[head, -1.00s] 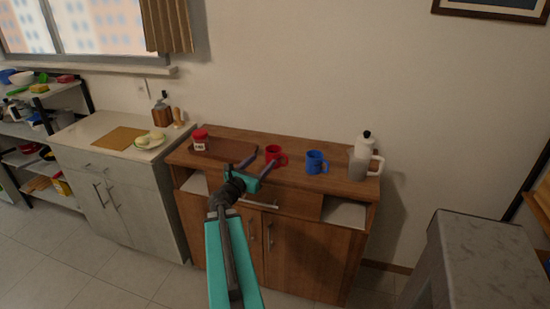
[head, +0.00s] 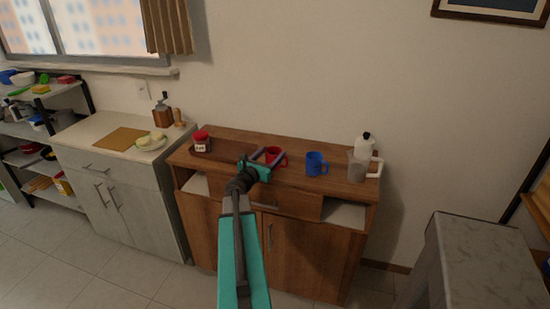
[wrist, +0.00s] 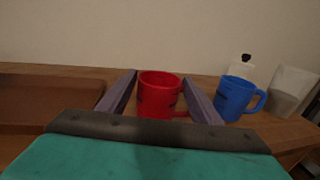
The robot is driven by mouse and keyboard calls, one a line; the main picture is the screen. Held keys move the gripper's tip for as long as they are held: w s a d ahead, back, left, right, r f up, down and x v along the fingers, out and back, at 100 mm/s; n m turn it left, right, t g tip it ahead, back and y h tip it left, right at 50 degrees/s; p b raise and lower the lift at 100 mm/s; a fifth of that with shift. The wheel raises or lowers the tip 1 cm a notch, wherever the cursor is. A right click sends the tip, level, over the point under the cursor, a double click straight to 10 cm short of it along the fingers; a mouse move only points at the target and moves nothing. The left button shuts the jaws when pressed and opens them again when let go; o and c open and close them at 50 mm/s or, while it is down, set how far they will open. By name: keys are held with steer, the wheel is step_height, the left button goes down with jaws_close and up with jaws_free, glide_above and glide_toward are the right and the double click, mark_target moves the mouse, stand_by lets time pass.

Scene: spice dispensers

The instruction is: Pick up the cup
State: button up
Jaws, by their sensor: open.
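A red cup (head: 274,154) stands upright on the wooden cabinet top. A blue cup (head: 316,164) stands to its right. My gripper (head: 264,155) is open and reaches over the cabinet's front edge toward the red cup. In the wrist view, the red cup (wrist: 160,94) shows between the two grey fingers of my gripper (wrist: 160,95), with its handle toward the right finger. I cannot tell whether a finger touches it. The blue cup (wrist: 236,97) is outside the right finger in that view.
A red-lidded jar (head: 201,142) and a brown board (head: 226,151) are on the left of the wooden cabinet (head: 310,235). A clear pitcher (head: 359,168) and a white bottle (head: 363,146) stand at the right end. A grey counter (head: 480,255) is at lower right.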

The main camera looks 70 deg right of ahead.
mark_target(277, 148)
steer(key=shift+d, duration=0.3)
steer(key=shift+d, duration=0.15)
steer(key=shift+s+d+r+p, duration=0.1)
steer(key=shift+d+p, duration=0.3)
steer(key=shift+d, duration=0.3)
steer(key=shift+s+d+r+p, duration=0.1)
steer(key=shift+d+p, duration=0.25)
steer(key=shift+d, duration=0.3)
steer(key=shift+s+d+f, duration=0.1)
steer(key=shift+s+d, duration=0.1)
steer(key=shift+d, duration=0.9)
steer(key=c, duration=1)
steer(key=shift+r, duration=0.3)
